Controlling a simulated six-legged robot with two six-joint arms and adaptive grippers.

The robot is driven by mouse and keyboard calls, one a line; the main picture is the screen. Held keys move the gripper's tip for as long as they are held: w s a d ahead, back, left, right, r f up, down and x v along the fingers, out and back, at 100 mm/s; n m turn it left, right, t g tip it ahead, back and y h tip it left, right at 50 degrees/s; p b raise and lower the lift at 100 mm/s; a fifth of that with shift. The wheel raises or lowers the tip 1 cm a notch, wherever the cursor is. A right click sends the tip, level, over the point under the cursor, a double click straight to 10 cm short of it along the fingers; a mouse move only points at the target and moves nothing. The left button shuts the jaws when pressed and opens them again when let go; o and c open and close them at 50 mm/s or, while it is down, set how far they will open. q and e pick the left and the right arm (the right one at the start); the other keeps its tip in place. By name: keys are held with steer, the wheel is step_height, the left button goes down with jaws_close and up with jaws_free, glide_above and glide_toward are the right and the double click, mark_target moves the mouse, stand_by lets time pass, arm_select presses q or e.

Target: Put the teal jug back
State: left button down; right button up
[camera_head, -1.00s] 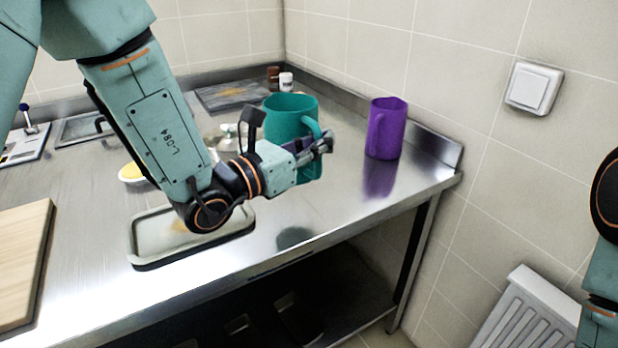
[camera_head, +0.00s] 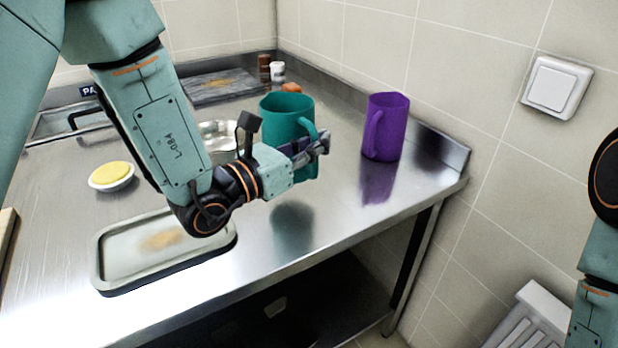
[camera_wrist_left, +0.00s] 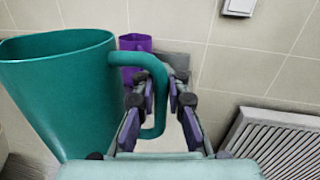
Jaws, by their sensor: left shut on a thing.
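The teal jug (camera_head: 284,112) is upright in the head view, held above the steel worktop with a dark reflection below it. My left gripper (camera_head: 314,148) is shut on its handle. In the left wrist view the jug (camera_wrist_left: 60,95) fills the left side, and its handle (camera_wrist_left: 152,66) runs down beside and between the fingers (camera_wrist_left: 163,92). The forearm and gripper hide part of the jug's lower body in the head view. My right gripper is out of view; only part of that arm shows at the right edge.
A purple jug (camera_head: 386,128) stands right of the teal one near the wall. A shallow tray (camera_head: 113,277) lies at the front left, with a bowl of yellow content (camera_head: 111,175) behind it. Small jars (camera_head: 277,72) stand at the back. The worktop (camera_head: 335,212) is clear at front right.

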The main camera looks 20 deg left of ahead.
mark_target(311, 177)
arm_select(q)
steer(key=f, duration=0.5)
steer(key=shift+w+a+f+b, duration=0.15)
steer(key=shift+a+f+b, duration=0.05)
steer(key=shift+f+b, duration=0.15)
steer(key=shift+f, duration=0.35)
steer(key=shift+s+d, duration=0.2)
steer(key=shift+d, duration=0.15)
steer(key=c, duration=1.8)
jaws_free()
steer(key=shift+w+a+f, duration=0.15)
steer(key=shift+w+a, duration=0.05)
steer(key=shift+a, duration=0.05)
steer(key=o, duration=0.3)
steer(key=shift+s, duration=0.15)
steer(key=shift+o, duration=0.6)
steer(key=shift+d, duration=0.2)
